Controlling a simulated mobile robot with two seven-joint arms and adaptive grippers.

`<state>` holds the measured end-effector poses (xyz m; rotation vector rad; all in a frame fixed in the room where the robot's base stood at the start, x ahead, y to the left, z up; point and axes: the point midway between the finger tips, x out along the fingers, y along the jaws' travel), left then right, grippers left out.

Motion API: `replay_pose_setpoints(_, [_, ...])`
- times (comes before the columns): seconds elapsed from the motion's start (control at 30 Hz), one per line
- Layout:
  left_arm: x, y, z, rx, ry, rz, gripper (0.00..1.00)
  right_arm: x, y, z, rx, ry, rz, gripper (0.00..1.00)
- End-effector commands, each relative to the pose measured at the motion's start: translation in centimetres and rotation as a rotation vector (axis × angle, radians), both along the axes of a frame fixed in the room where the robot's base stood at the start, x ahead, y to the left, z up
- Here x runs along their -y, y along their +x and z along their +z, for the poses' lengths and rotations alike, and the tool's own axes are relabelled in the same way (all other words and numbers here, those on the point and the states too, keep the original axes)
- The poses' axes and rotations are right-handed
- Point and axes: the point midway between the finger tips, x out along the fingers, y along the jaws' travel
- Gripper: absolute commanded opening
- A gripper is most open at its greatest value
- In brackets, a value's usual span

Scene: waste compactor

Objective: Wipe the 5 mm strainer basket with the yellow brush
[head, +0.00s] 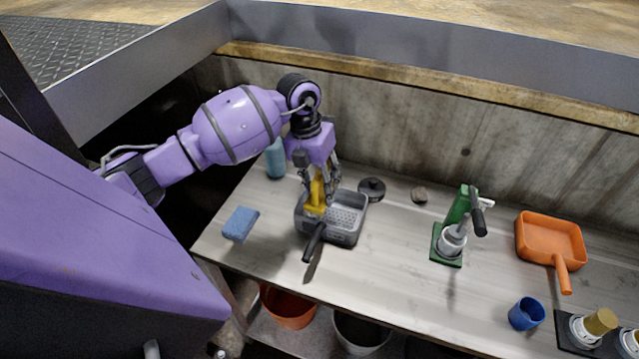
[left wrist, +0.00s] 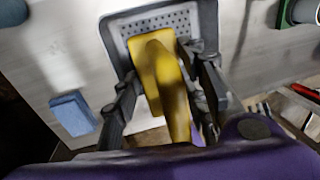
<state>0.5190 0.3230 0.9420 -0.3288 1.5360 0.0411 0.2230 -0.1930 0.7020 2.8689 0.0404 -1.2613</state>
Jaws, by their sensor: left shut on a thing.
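The grey strainer basket (head: 349,219) with a perforated floor and a black handle sits on the metal table, left of its middle. It also shows in the left wrist view (left wrist: 207,22). My left gripper (head: 322,192) points down over the basket and is shut on the yellow brush (head: 315,200). In the left wrist view the brush (left wrist: 160,75) lies between the two fingers, its far end over the basket floor. I cannot tell whether the brush touches the floor. My right gripper is not in view.
A blue sponge (head: 240,224) lies left of the basket, and a blue-green bottle (head: 275,160) stands behind it. A black disc (head: 371,189), a green press (head: 458,222), an orange scoop (head: 550,240) and a blue cup (head: 526,314) are to the right. Buckets (head: 288,307) stand below.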

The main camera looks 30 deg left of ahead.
Motion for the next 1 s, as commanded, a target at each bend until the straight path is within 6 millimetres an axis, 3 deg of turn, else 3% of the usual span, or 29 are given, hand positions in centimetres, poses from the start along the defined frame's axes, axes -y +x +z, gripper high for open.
replay_pose_setpoints(0.27, [0.0, -0.1, -1.7, -0.004, 0.000, -0.006, 0.06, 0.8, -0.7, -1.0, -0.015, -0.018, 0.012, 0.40])
replay_pose_setpoints(0.6, [0.1, -0.1, -5.4, -0.007, -0.001, -0.005, 0.06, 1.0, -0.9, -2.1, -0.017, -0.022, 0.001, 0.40])
replay_pose_setpoints(1.0, [0.0, 0.0, -5.9, 0.001, 0.000, -0.005, 0.06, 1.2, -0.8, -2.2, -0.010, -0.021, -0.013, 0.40])
